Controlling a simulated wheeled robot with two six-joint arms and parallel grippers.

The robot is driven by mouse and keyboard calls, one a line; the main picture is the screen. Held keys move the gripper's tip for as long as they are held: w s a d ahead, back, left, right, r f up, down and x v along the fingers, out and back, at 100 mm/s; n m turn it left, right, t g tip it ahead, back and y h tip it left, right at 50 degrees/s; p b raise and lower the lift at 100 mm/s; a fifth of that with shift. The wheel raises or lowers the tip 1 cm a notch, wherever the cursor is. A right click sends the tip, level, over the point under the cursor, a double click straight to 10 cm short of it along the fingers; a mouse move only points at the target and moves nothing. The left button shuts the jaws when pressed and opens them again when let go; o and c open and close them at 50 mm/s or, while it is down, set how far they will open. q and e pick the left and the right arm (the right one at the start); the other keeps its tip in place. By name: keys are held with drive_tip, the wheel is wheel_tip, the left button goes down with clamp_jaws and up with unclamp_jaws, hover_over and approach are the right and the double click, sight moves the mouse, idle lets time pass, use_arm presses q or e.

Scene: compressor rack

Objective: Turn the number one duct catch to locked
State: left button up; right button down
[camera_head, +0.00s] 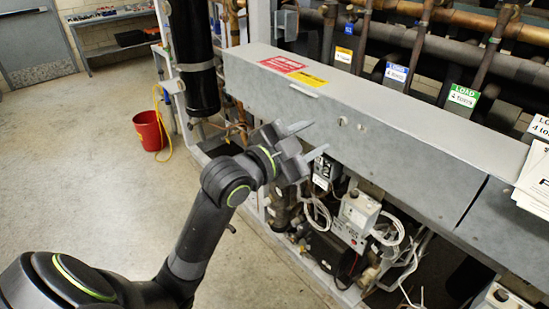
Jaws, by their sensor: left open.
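A long grey metal duct (400,140) runs from the upper middle to the lower right of the head view. On its face I see small round fittings (344,122), and a pale slot-like piece (304,92) sits near its upper left. I cannot tell which of these, if any, is the number one catch, nor its position. My left gripper (308,140) is open and empty, with its fingers pointing right in front of the duct's left part. The fingers hide some of the duct face. My right gripper is not in view.
Pipes with coloured load labels (396,72) run behind the duct. Compressor parts, a control box (358,210) and loose white cables lie below it. A black vertical cylinder (193,60) stands at the left. A red bucket (148,131) stands on the open floor.

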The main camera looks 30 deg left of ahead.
use_arm(q)
drive_tip(key=p+v, duration=0.7)
drive_tip(key=v, duration=0.3)
drive_tip(key=shift+w, duration=0.1)
idle(0.5)
